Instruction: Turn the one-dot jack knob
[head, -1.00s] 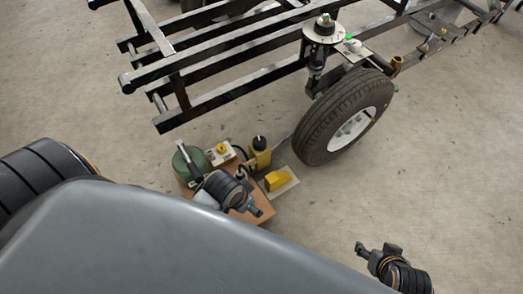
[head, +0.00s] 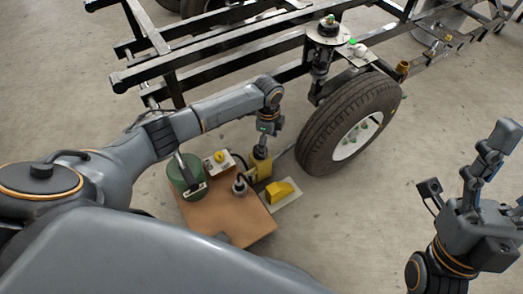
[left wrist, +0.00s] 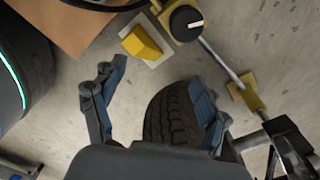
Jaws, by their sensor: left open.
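The jack (head: 259,168) is a yellow box with a round black knob on top, standing on the floor beside the tyre. In the left wrist view the black knob (left wrist: 186,22) has a white pointer line and sits near the top edge. I cannot make out any dots on it. My left gripper (head: 264,140) points down just above the jack and partly covers the knob in the head view. In the left wrist view my left gripper (left wrist: 155,103) is open and empty, with the knob beyond its fingertips. My right gripper (head: 490,165) is raised at the right, its fingers overlapping.
The wheel (head: 350,125) and black chassis frame (head: 200,80) stand close behind. The floor front right is clear.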

